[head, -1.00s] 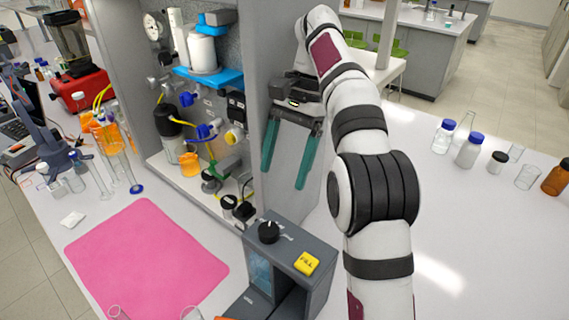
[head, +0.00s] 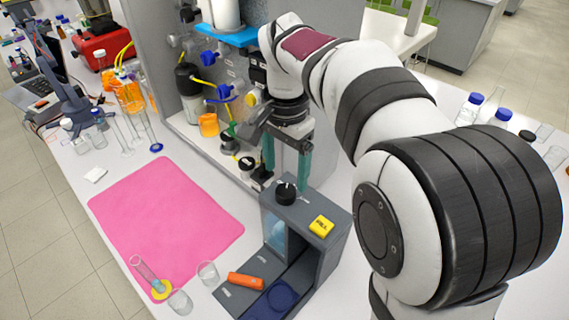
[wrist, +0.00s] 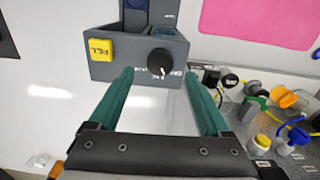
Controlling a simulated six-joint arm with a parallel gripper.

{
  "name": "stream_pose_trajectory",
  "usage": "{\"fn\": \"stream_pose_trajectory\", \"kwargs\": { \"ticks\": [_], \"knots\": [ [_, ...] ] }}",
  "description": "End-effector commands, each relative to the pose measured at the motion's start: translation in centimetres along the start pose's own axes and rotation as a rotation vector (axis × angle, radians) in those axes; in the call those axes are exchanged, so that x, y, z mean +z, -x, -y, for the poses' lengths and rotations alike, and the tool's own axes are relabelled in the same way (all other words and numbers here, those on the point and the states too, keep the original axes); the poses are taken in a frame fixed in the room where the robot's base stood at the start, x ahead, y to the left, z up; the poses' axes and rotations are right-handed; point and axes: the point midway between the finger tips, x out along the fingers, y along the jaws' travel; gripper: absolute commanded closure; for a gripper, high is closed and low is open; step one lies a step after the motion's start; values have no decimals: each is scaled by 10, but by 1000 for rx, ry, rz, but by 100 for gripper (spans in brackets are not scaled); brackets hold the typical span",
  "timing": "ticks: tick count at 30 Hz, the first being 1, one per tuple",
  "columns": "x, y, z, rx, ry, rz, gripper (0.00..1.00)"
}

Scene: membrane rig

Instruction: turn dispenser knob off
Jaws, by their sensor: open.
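The dispenser (head: 335,218) is a dark grey box with a yellow FILL button (head: 321,226) and a black knob (head: 286,190) on top. In the wrist view the knob (wrist: 160,62) has a white mark pointing down and slightly right, with small white lettering beside it. My gripper (head: 285,178) is open and empty, teal fingers pointing down over the knob's end of the dispenser. In the wrist view the gripper (wrist: 159,73) has its fingertips on either side of the knob's line, with the knob just beyond them. I cannot tell whether they touch it.
The rig panel (head: 335,60) with tubing and bottles stands close behind my gripper. A pink mat (head: 165,220) lies left of the dispenser. A graduated cylinder (head: 146,270), a beaker (head: 208,274) and an orange object (head: 245,281) are in front.

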Motion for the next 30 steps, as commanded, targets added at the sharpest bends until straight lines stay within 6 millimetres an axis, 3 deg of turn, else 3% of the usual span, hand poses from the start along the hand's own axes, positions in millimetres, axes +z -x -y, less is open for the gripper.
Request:
{"fn": "stream_pose_trajectory", "kwargs": {
  "ticks": [3, 7, 18, 30],
  "knots": [
    [0, -27, -1, 3, 0, 2, 18],
    [0, -45, 0, 1, 1, 0, 18],
    [-1, -53, 0, 0, 1, -1, 20],
    [-1, -52, 0, -1, 2, -1, 92]
  ]
}}
